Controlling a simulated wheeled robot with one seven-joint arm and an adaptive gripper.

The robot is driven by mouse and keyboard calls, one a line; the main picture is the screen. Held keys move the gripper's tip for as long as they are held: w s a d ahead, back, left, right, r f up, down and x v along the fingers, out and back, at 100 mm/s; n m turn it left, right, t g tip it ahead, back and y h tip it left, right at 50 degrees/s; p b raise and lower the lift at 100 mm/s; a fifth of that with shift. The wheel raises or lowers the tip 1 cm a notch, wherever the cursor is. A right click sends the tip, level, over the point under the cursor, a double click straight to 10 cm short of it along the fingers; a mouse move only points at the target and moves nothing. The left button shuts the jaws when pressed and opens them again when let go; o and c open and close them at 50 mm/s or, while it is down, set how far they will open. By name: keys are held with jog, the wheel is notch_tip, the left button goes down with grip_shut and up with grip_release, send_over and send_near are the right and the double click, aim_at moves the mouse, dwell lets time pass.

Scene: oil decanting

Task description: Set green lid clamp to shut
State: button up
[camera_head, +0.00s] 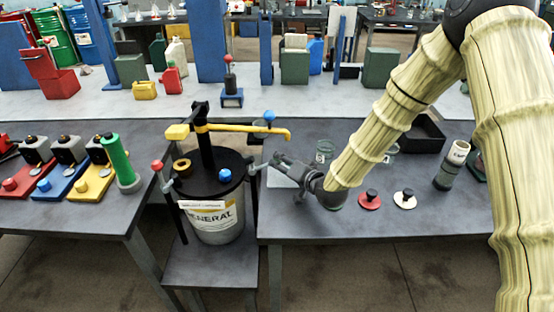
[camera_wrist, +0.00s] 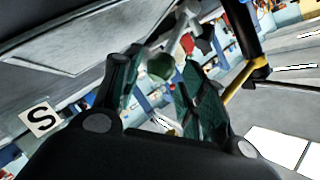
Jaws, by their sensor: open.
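A white drum (camera_head: 216,222) with a black lid (camera_head: 212,178) stands on a low stand left of my arm. The green clamp knob (camera_wrist: 160,66) shows in the wrist view ahead of and between my fingers, apparently on a pale lever. In the head view my gripper (camera_head: 278,161) is at the drum's right side, pointing left, and hides that knob. My gripper (camera_wrist: 158,82) is open; contact cannot be told.
A yellow bar (camera_head: 250,129) with a blue knob (camera_head: 269,115) crosses above the lid. A red disc (camera_head: 369,200) and a cream disc (camera_head: 405,199) lie on the right table. Coloured blocks and a green cylinder (camera_head: 119,160) stand on the left table.

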aim_at(280, 162)
jog(key=shift+x, duration=1.7)
jog(key=shift+c, duration=0.2)
jog(key=shift+p, duration=0.3)
grip_shut()
